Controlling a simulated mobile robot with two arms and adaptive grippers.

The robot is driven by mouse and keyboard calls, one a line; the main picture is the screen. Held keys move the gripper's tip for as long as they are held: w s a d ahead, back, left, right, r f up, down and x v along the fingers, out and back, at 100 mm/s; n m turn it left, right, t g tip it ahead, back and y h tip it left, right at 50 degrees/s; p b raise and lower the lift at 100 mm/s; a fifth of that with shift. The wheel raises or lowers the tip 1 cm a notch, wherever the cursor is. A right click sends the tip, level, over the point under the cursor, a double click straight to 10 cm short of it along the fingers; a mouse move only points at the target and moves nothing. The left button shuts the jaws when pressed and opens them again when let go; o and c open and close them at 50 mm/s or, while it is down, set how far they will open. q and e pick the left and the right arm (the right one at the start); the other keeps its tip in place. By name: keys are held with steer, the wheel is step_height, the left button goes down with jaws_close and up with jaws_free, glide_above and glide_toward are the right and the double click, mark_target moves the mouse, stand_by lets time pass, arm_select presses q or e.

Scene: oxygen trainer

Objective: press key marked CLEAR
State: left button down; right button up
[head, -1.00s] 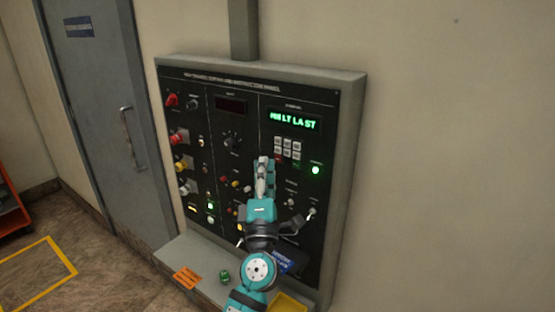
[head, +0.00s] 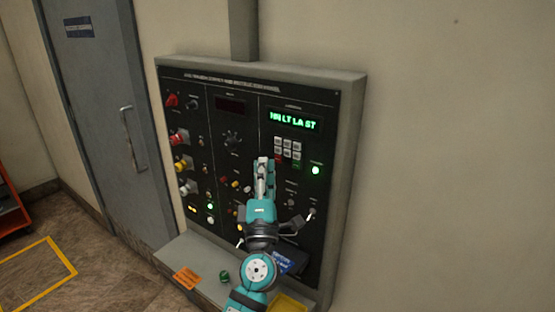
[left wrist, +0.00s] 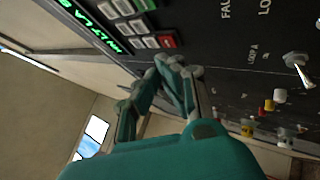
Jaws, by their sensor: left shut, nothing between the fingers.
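The keypad (head: 288,146) sits on the dark panel below a lit green text display (head: 294,121). It has several pale keys, with a red key (left wrist: 167,41) at one corner in the left wrist view. The key markings are too small to read, so I cannot tell which is CLEAR. My left gripper (head: 263,161) is shut and empty, just left of and below the keypad in the head view. In the left wrist view its fingertips (left wrist: 172,64) are close to the red key; I cannot tell whether they touch the panel. My right gripper is not in view.
The panel (head: 222,172) carries several knobs and switches, and a green lamp (head: 316,170) glows right of the keypad. A grey ledge (head: 215,284) below holds an orange tag and a green item. A grey door (head: 105,120) stands to the left.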

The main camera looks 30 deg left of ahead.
arm_select(q)
steer(key=shift+w, duration=0.1)
steer(key=shift+w, duration=0.35)
steer(key=shift+w, duration=0.3)
stand_by(0.8)
steer(key=shift+s, duration=0.1)
steer(key=shift+s+p, duration=0.35)
steer(key=shift+s, duration=0.3)
steer(key=shift+s, duration=0.1)
steer(key=shift+s+a+p, duration=0.2)
steer(key=shift+s+p, duration=0.35)
steer(key=shift+s, duration=1.85)
